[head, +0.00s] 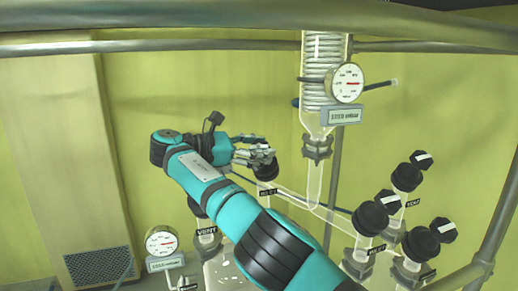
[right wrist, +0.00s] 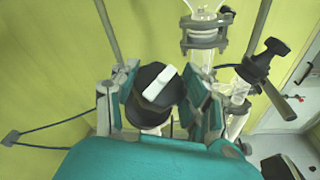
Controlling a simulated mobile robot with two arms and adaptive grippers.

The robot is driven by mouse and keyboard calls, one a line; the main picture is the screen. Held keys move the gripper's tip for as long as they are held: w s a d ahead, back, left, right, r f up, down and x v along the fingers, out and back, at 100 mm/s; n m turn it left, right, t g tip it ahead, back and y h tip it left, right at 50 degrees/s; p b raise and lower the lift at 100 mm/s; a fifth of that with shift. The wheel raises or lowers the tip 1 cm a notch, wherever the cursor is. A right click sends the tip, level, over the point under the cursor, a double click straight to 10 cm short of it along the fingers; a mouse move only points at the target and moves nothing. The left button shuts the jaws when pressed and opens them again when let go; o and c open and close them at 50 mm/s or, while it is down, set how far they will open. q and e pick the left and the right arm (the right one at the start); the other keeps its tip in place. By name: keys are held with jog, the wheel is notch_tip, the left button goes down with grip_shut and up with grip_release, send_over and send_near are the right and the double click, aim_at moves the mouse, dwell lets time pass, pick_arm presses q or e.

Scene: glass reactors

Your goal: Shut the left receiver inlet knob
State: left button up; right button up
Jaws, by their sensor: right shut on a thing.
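The left receiver inlet knob (head: 266,171) is a black round knob above a small label that is hard to read, on the glass line left of the condenser. My right gripper (head: 262,154) is at this knob, its fingers over the top of it. In the right wrist view the black knob (right wrist: 152,92), with a white bar pointing up and to the right, sits between the two fingers of my right gripper (right wrist: 158,98), which is shut on it. My forearm hides part of the left receiver (head: 226,272). My left gripper is not in view.
The condenser coil (head: 325,75) with a round gauge (head: 346,82) stands right of my gripper. Several other black knobs, one labelled VENT (head: 407,176), are at the right. A metal rail (head: 200,43) crosses above. A second gauge (head: 161,241) is at lower left.

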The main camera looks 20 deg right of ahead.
jog(key=shift+r, duration=0.25)
jog(key=o, duration=1)
jog(key=shift+o, duration=1)
jog(key=shift+f, duration=0.1)
jog(key=shift+f, duration=0.1)
jog(key=shift+w+n+t, duration=0.1)
jog(key=shift+n+t, duration=0.4)
jog(key=shift+t, duration=0.1)
